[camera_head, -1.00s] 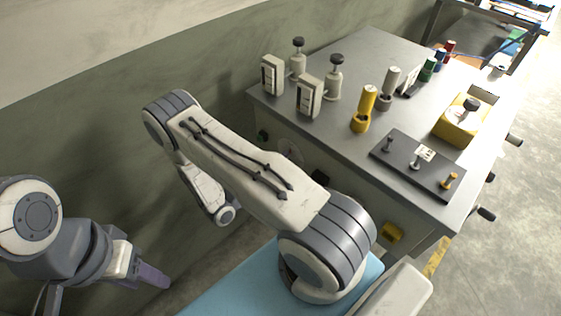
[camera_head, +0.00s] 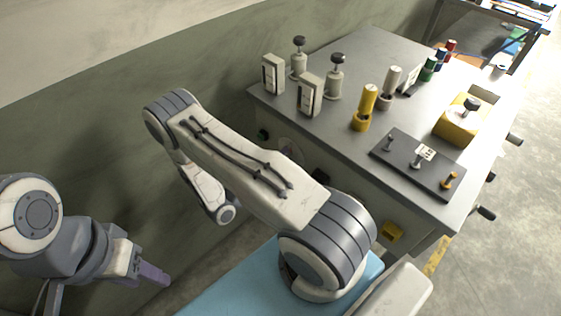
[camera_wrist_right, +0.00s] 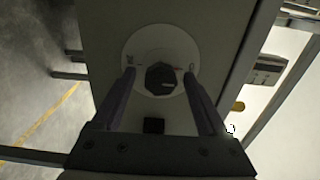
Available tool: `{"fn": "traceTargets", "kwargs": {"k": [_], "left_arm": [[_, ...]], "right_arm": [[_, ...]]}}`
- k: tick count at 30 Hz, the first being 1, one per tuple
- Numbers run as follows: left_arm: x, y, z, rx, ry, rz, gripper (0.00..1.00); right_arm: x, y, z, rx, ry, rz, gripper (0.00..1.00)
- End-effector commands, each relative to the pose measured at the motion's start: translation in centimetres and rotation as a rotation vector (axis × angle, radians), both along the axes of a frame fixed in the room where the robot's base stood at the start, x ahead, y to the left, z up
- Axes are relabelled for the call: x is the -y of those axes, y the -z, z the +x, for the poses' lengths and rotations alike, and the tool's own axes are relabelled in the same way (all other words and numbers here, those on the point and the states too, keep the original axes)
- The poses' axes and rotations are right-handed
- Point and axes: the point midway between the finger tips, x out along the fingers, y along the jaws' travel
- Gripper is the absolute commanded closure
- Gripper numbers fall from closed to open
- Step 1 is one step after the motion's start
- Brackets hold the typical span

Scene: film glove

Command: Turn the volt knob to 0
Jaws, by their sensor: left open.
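The dark knob (camera_wrist_right: 160,78) sits at the middle of a pale round dial (camera_wrist_right: 135,42) in the right wrist view. Small marks on the dial are too small to read. My right gripper (camera_wrist_right: 160,76) is open, with one finger on each side of the knob and a visible gap to it on both sides. In the head view the dial (camera_head: 291,148) is on the cabinet's side face, partly hidden by my right arm, and my right gripper is hidden there. My left gripper (camera_head: 153,273) is open and empty at the lower left, far from the cabinet.
The grey cabinet (camera_head: 350,60) carries a yellow box (camera_head: 456,128), a black plate (camera_head: 405,170) with small levers, and several upright posts on top. A blue surface (camera_head: 225,285) lies below my right arm. A wall (camera_head: 80,130) runs along the left.

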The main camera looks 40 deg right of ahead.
Motion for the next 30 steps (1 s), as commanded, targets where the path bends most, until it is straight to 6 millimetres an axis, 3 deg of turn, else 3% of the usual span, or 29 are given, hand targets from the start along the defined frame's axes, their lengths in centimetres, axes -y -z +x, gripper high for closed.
{"fn": "traceTargets", "kwargs": {"k": [7, 15, 21, 30], "left_arm": [[0.0, 0.3, 0.0, 0.0, 0.0, 0.0, 0.5], [0.0, 1.1, 0.0, 0.0, 0.0, 0.0, 0.5], [0.0, 1.5, 0.0, 0.0, 0.0, 0.0, 0.5], [0.0, 1.5, 0.0, 0.0, 0.0, 0.0, 0.5]], "right_arm": [[-1.5, 0.1, 0.0, 0.001, -0.004, 0.0, 0.24], [-6.9, 0.2, -0.4, 0.003, -0.007, 0.001, 0.24], [-9.7, 0.1, -0.6, 0.002, -0.004, 0.001, 0.24], [-10.5, 0.0, -0.8, 0.0, -0.001, 0.0, 0.24]]}}
